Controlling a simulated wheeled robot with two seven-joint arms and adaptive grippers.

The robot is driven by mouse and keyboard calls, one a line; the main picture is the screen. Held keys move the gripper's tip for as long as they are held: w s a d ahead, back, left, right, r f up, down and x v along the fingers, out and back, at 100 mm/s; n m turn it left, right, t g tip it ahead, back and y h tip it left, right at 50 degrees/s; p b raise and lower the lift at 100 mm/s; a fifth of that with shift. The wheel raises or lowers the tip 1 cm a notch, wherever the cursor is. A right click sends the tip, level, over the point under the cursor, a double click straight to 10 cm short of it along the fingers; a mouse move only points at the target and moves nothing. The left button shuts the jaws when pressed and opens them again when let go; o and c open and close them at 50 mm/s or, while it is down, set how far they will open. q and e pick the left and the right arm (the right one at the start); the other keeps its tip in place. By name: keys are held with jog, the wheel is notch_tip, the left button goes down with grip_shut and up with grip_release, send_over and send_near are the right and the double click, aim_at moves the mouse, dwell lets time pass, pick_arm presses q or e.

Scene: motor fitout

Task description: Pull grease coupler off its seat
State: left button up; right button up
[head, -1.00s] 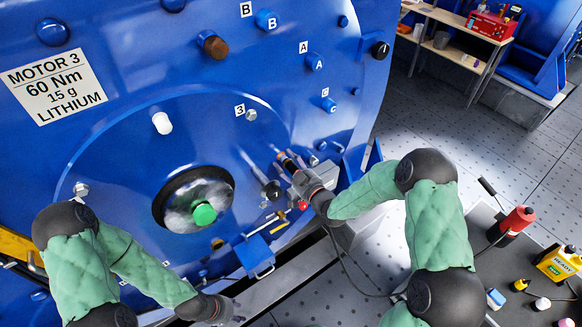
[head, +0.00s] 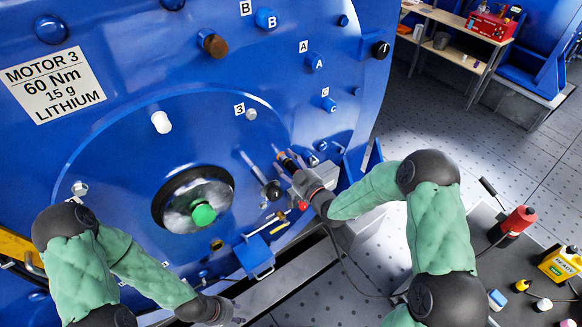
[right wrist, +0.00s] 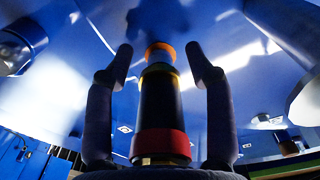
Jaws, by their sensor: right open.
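The grease coupler (right wrist: 161,108), a dark cylinder with a red band at its near end and an orange ring at its far end, stands between the fingers of my right gripper (right wrist: 160,62) in the right wrist view. Gaps show on both sides between the coupler and the open fingers. Its far end points at the blue motor face; whether it is seated there is unclear. In the head view my right gripper (head: 290,168) is at the motor's lower right, by the coupler's orange-brown end (head: 285,158). My left gripper (head: 234,314) is low in front of the motor, its fingers too small to read.
The blue motor (head: 130,110) fills the left and middle. A black-knobbed lever (head: 272,190) and a blue handled box (head: 254,256) are close to my right gripper. A cable (head: 345,270) hangs below it. A dark table (head: 520,270) with bottles stands at right.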

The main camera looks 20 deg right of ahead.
dwell(0.3)
grip_shut()
jog(key=shift+s, duration=0.1)
jog(key=shift+v, duration=2.85)
jog(key=b+v, duration=0.2)
jog(key=v, duration=2)
